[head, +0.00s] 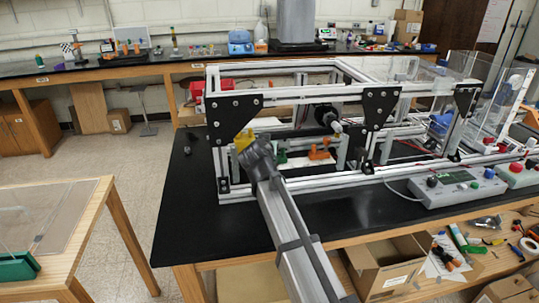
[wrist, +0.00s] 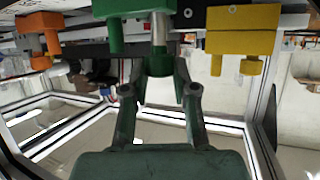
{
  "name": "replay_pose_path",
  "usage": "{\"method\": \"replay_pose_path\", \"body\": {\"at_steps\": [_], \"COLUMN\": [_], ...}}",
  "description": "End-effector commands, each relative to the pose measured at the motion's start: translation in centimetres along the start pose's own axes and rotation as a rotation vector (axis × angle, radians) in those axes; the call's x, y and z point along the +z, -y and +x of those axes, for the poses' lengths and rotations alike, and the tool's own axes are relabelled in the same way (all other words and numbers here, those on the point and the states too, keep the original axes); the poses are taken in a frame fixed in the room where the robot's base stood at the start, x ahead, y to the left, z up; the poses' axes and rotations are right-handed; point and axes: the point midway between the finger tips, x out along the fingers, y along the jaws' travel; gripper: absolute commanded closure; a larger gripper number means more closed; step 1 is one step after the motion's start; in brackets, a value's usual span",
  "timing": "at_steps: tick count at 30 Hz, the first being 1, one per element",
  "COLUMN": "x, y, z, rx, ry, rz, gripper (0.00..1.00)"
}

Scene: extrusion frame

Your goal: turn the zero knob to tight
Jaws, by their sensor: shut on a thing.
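An orange block (wrist: 40,30) is to the left and a yellow block (wrist: 243,32) to the right. In the head view, the yellow block (head: 243,140), green part (head: 281,157) and orange part (head: 319,152) show inside the frame. My arm hides the fingertips there.
The extrusion frame (head: 290,93) has rails and black corner plates around the parts. A grey control box (head: 457,188) stands on the black bench (head: 190,225) to the right. An open cardboard box (head: 390,265) is below. The bench left of the frame is mostly clear.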

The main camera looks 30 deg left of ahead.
Motion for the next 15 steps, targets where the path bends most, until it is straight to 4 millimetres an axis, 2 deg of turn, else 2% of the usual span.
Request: {"method": "replay_pose_path", "body": {"at_steps": [1, 15], "x": [0.47, 0.09], "y": [0.24, 0.12], "z": [0.4, 0.11], "rx": [0.021, 0.129], "ry": [-0.001, 0.003], "rz": [0.01, 0.054], "gripper": [1.0, 1.0]}}
